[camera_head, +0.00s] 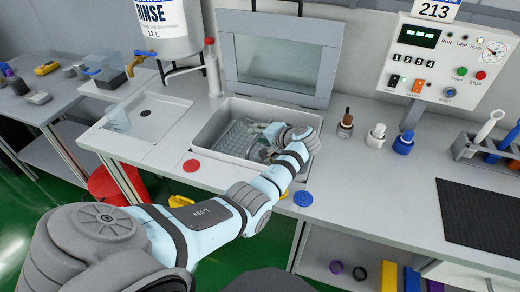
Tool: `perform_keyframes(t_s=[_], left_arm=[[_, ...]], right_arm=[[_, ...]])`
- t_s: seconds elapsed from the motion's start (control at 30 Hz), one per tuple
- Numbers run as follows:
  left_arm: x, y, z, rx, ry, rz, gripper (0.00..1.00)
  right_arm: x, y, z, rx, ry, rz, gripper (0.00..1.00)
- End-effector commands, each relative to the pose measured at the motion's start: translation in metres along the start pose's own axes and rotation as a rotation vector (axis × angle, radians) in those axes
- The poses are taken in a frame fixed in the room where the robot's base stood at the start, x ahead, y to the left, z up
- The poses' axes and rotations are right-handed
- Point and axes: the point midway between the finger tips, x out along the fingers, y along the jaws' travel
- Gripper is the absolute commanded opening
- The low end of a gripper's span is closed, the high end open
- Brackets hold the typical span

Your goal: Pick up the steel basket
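The steel basket (238,136) is a grey wire mesh basket. It sits inside the open grey basin (207,135) set into the bench, below a raised lid with a window. My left arm reaches in from the lower left, and its wrist is over the right part of the basin. My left gripper (262,132) points left, at the right side of the basket. The wrist and gripper hide that side. The fingers are small and blend with the mesh, so I cannot tell whether they touch it or are closed. My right gripper is not in view.
The raised lid (279,50) stands behind the basin. A rinse tank (168,28) hangs at the back left. Small bottles (345,123) stand right of the basin. A control box (448,62) is at the back right.

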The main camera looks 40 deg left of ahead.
Motion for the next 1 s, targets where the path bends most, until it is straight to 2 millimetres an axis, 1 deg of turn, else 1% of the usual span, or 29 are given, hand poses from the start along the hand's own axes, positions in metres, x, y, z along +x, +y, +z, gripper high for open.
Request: perform_keyframes(t_s=[0.03, 0.2, 0.23, 0.77, 0.87, 0.97, 1.0], left_arm=[[0.000, 0.000, 0.000, 0.000, 0.000, 0.000, 0.30], [-0.001, 0.000, 0.000, 0.001, 0.000, 0.000, 0.03], [-0.001, 0.000, 0.000, 0.001, 0.000, 0.000, 0.00], [-0.001, -0.001, -0.001, 0.000, 0.001, -0.001, 0.00], [-0.004, -0.005, -0.002, 0.000, 0.001, -0.001, 0.00], [-0.010, -0.016, -0.004, -0.002, 0.001, -0.002, 0.00], [-0.014, -0.023, -0.006, -0.002, 0.002, -0.002, 0.00]], right_arm=[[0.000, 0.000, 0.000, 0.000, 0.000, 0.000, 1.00], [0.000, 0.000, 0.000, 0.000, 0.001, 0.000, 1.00], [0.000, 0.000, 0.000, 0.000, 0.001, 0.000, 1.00], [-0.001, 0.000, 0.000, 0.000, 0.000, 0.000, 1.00], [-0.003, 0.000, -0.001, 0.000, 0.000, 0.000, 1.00], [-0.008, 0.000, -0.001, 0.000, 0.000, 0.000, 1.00], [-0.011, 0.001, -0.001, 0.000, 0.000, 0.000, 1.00]])
